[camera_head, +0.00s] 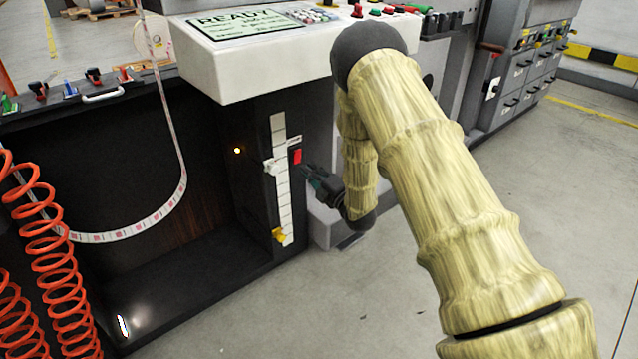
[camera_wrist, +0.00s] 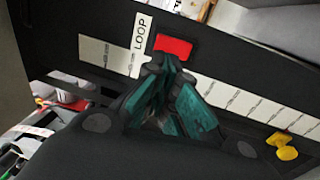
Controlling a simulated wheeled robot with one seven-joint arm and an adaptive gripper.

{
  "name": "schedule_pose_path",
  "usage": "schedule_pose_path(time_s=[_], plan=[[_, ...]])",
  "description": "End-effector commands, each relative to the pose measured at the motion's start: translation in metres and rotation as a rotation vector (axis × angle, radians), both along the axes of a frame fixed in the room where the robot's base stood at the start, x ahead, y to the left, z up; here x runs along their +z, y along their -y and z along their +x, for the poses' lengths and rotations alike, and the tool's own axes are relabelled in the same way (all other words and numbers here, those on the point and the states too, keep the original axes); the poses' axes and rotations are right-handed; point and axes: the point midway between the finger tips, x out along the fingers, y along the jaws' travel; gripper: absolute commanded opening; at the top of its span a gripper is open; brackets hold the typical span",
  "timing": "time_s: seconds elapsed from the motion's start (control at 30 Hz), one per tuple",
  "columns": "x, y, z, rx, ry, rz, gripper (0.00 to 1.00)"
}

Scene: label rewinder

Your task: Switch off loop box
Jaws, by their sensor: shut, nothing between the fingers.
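The loop box (camera_head: 150,290) is the dark open cabinet at the left, with a label web (camera_head: 160,213) hanging in a loop inside it. A red switch (camera_head: 297,156) sits on its front edge, beside a white scale strip (camera_head: 284,200). In the wrist view the red switch (camera_wrist: 173,46) lies just beyond my fingertips, next to a white plate reading LOOP (camera_wrist: 139,45). My gripper (camera_head: 308,172) is shut and empty, its tips close to the switch's lower end. The tips also show in the wrist view (camera_wrist: 164,64); I cannot tell whether they touch. An amber light (camera_head: 237,151) glows inside the box.
A white control panel (camera_head: 245,50) with a READY screen overhangs the switch. A yellow knob (camera_head: 279,235) is low on the strip, and a white bracket (camera_head: 270,166) sticks out higher up. Orange coiled hoses (camera_head: 50,250) hang at the left. The floor at the right is open.

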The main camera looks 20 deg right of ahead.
Motion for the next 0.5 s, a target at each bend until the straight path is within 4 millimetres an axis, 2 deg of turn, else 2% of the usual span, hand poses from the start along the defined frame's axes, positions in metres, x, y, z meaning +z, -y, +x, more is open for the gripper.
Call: schedule_pose_path(time_s=[0.2,0.5], plan=[[0.003,-0.011,0.031,0.0,0.002,0.0,0.0],[0.008,-0.018,0.051,-0.001,0.0,-0.001,0.0]])
